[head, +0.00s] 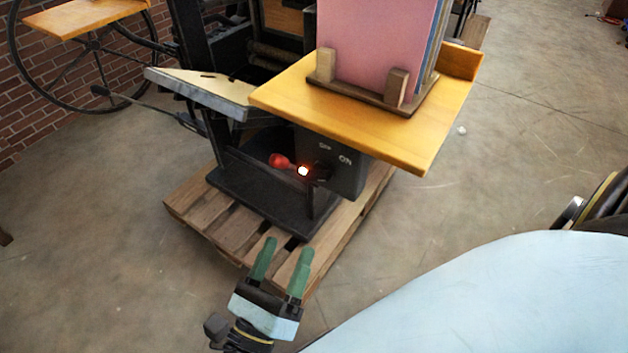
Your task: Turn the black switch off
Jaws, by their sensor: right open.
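The black switch (322,172) is on the front of a dark control box (346,180) under a wooden shelf. It is small and dark, so its exact position is hard to tell. The box carries white lettering, with "ON" readable at the right. My left gripper is not in view.
A red knob (279,160) sits left of the light. The wooden shelf (420,140) overhangs the box and holds pink sheets (375,50) in a rack. The press stands on a wooden pallet (225,228). Open concrete floor (500,180) lies to the right.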

